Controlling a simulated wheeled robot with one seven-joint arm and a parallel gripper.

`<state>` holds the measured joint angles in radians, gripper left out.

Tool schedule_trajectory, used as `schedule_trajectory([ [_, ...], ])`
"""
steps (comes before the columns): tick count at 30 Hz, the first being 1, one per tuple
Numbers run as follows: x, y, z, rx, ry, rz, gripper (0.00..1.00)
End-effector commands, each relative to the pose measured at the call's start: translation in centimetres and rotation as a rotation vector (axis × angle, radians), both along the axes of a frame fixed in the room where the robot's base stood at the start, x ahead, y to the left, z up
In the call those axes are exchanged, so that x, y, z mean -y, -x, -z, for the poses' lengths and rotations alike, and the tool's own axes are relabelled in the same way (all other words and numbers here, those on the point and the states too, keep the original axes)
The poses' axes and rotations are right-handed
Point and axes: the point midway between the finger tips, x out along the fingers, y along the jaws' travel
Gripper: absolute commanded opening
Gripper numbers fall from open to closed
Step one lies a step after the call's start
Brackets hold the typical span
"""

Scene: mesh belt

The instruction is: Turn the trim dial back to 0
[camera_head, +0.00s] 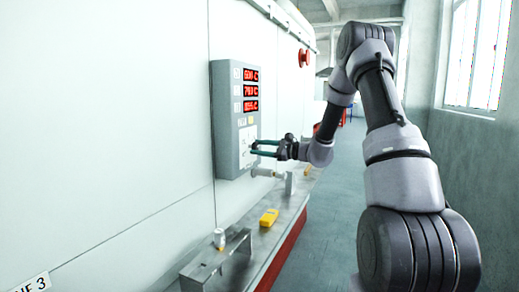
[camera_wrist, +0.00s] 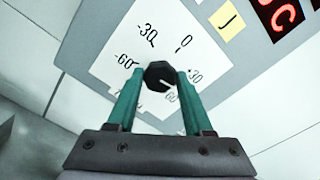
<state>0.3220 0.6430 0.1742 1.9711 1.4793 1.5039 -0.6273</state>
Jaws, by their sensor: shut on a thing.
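The trim dial (camera_wrist: 159,72) is a small black knob on a white scale plate (camera_wrist: 112,62) marked -60, -30, 0, 30 and 60. A white line on the knob seems to point down and right, between the 30 and 60 marks; the exact reading is unclear. The 0 mark is up and to the right of the knob. My gripper (camera_wrist: 159,80) has its two green fingers on either side of the knob, shut on it. In the head view my gripper (camera_head: 254,147) reaches the lower part of the grey panel (camera_head: 226,130). The fingers partly cover the lower marks.
Red number displays (camera_head: 251,90) and a yellow label (camera_wrist: 227,22) sit above the plate. Below the panel, a ledge (camera_head: 262,240) carries a yellow device (camera_head: 269,217) and a small metal bracket (camera_head: 205,268). A red button (camera_head: 304,57) is farther along the wall. The aisle floor is clear.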

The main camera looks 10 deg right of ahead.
Motion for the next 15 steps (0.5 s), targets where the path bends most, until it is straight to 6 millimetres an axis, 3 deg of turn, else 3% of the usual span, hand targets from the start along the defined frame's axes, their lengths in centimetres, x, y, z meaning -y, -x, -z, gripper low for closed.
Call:
schedule_trajectory([
  [15, 0.1, 0.01, 0.06, 0.393, 0.288, 0.0, 0.0],
])
